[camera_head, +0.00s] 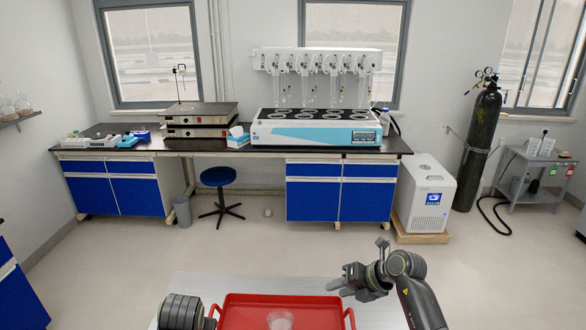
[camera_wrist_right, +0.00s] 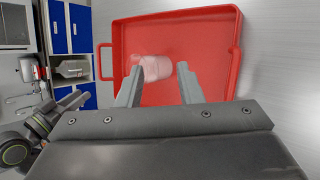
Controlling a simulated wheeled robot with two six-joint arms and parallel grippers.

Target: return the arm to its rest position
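My right gripper (camera_head: 338,287) is to the right of the red tray (camera_head: 232,303), above the grey table, with its fingers pointing left. In the right wrist view its two fingers (camera_wrist_right: 159,78) are apart with nothing held between them. The red tray (camera_wrist_right: 236,40) lies beyond the fingertips there. My left arm (camera_head: 180,312) shows only in part at the bottom left of the head view. Parts of it also show at the left edge of the right wrist view, but its fingers cannot be made out clearly.
A clear glass vessel (camera_head: 280,319) is in the tray. The grey table (camera_head: 225,282) under the tray is otherwise bare. Across open floor stand a bench with the white and blue distiller (camera_head: 315,134), a stool (camera_head: 219,178), a white chiller (camera_head: 425,195) and a gas cylinder (camera_head: 477,150).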

